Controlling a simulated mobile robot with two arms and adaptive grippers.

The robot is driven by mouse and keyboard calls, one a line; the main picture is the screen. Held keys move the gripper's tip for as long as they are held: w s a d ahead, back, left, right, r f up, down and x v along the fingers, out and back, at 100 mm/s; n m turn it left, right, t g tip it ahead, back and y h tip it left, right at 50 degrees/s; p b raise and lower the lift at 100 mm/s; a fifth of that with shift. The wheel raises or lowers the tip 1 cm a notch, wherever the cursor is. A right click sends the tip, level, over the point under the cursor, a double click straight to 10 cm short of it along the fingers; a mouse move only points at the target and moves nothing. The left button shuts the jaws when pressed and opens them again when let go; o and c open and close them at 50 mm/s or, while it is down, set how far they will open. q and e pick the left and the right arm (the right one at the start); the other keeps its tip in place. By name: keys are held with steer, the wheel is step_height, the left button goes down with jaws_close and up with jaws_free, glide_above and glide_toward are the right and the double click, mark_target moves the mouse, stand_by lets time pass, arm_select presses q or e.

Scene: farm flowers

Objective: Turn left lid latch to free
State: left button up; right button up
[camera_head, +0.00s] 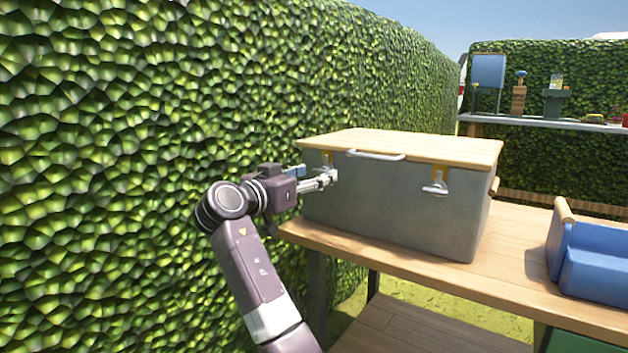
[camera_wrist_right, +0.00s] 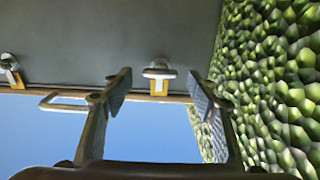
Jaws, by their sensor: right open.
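The grey metal box (camera_head: 390,205) with a pale wooden lid (camera_head: 410,145) stands on a wooden bench. The left lid latch (camera_head: 328,160) is on its front at upper left, mostly covered by my right gripper (camera_head: 325,180) in the head view. In the right wrist view, which looks inverted, the latch (camera_wrist_right: 158,70) is a metal knob over a yellow plate. The open, empty fingers (camera_wrist_right: 160,80) lie either side of it in the picture; contact is not clear. The right lid latch (camera_head: 435,184) also shows in the wrist view (camera_wrist_right: 9,66). My left gripper is out of view.
A metal lid handle (camera_head: 376,155) lies between the latches and also shows near one finger in the wrist view (camera_wrist_right: 62,104). A tall hedge (camera_head: 130,120) stands close on the left. A blue bin (camera_head: 595,262) sits right on the bench (camera_head: 440,275), with bare wood between.

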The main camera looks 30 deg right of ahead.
steer(key=shift+w+d, duration=0.25)
steer(key=shift+d, duration=0.35)
